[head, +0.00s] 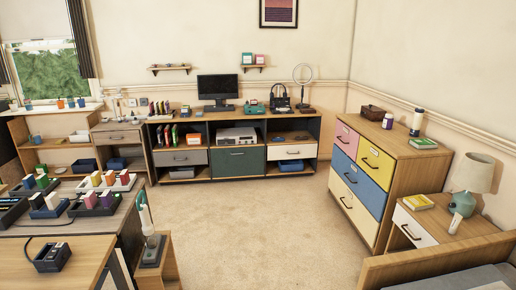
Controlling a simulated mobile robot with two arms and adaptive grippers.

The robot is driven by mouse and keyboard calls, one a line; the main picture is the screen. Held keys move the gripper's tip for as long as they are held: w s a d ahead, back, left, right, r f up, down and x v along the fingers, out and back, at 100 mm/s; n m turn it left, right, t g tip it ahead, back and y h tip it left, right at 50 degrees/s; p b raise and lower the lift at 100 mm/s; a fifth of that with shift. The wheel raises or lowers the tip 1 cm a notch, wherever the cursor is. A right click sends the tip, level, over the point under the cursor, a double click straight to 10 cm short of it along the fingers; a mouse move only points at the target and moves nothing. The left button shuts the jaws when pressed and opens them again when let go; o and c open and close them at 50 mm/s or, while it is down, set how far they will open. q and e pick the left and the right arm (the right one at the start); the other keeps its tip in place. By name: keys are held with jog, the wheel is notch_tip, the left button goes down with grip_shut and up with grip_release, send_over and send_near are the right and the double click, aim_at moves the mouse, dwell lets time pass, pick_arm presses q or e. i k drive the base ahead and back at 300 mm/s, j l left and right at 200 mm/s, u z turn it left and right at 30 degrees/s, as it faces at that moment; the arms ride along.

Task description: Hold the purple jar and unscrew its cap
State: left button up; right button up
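Two small jars stand upright on top of the wooden dresser (428,167) at the right. The shorter one (388,121) looks purple with a pale top. The taller one (417,121) is mostly white with a dark purplish band low down. At this size I cannot tell for certain which is the purple jar, and no cap detail is clear. Neither of my grippers shows in the head view.
A brown basket (373,113) and a green book (423,143) share the dresser top. A nightstand (445,222) with a lamp (467,180) stands in front of it. Cluttered desks (120,220) fill the left. The carpet (240,230) in the middle is clear.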

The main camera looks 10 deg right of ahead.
aim_at(388, 124)
jog(key=i+z, duration=0.15)
jog(key=i, duration=0.45)
jog(key=i+z, duration=0.15)
jog(key=i, duration=0.4)
jog(key=i+j+z, duration=0.2)
jog(key=i, duration=0.4)
jog(key=i+j+z, duration=0.15)
jog(key=i, duration=0.4)
